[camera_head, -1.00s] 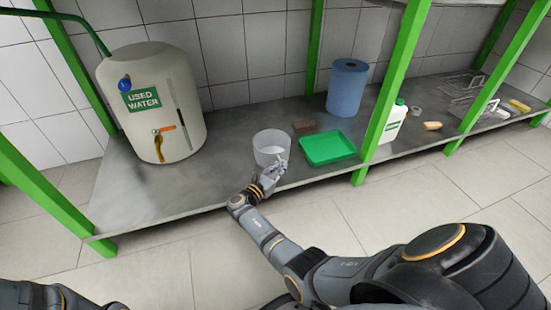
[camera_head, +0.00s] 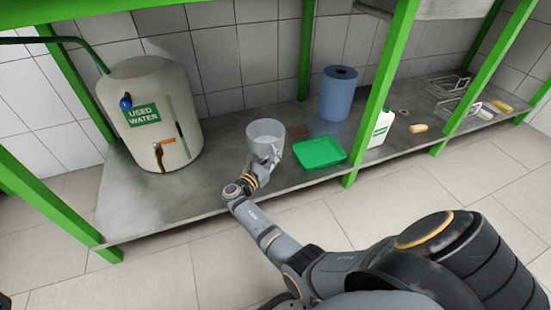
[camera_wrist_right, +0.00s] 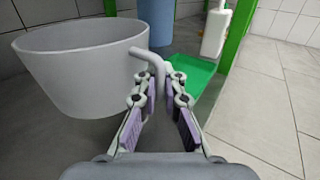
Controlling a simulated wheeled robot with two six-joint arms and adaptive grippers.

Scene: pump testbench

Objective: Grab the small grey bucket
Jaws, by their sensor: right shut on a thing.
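The small grey bucket (camera_head: 264,134) is a light grey, open-topped tub over the lower shelf, between the used-water tank and the green tray. It appears raised a little off the metal surface. My right gripper (camera_head: 271,160) is at its front right side. In the right wrist view the bucket (camera_wrist_right: 80,72) fills the left side, and its curved handle (camera_wrist_right: 150,57) runs down between the fingers of my right gripper (camera_wrist_right: 163,88), which is shut on it. My left gripper is out of view.
The used-water tank (camera_head: 150,112) stands left on the metal shelf (camera_head: 150,200). The green tray (camera_head: 320,152), a brown block (camera_head: 298,131), a blue roll (camera_head: 338,94) and a white bottle (camera_head: 381,128) are to the right. A green post (camera_head: 372,115) stands right of the tray.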

